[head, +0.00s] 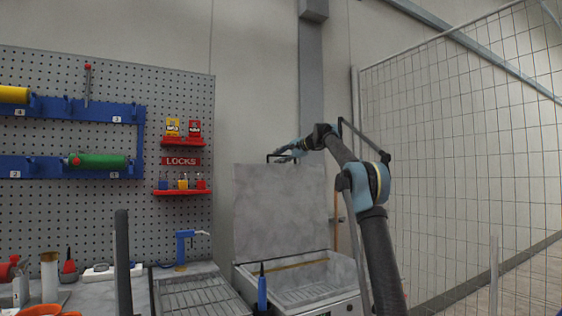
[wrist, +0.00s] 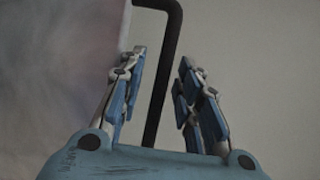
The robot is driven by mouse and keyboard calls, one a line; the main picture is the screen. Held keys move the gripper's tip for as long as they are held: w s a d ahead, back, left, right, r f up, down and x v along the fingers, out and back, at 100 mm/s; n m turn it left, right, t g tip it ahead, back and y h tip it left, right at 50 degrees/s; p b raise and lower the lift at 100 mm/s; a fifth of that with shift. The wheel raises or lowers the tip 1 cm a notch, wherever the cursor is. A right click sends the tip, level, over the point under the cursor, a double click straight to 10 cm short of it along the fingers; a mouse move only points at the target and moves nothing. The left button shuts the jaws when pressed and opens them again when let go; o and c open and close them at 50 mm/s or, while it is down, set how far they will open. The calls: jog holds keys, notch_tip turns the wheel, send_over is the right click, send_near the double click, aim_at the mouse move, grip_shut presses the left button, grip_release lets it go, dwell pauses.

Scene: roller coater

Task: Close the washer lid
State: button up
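The washer (head: 310,283) stands low in the middle of the head view. Its grey lid (head: 278,212) is raised upright behind the open basin, and its pale face also fills the left of the wrist view (wrist: 50,70). A black bar handle (head: 268,156) is on the lid's top edge. My gripper (head: 288,153) is at this handle. In the wrist view my gripper (wrist: 164,62) has its fingers apart, with the black handle (wrist: 160,90) running between them. The fingers do not look closed on it. Contact with either finger cannot be told.
A wire mesh fence (head: 460,150) stands to the right. A pegboard (head: 100,150) with rollers and locks is on the left. A blue-handled tool (head: 262,290) stands at the washer's front left, beside a metal grate tray (head: 195,295).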

jog(key=shift+w+a+f, duration=0.1)
jog(key=shift+c, duration=0.2)
grip_shut()
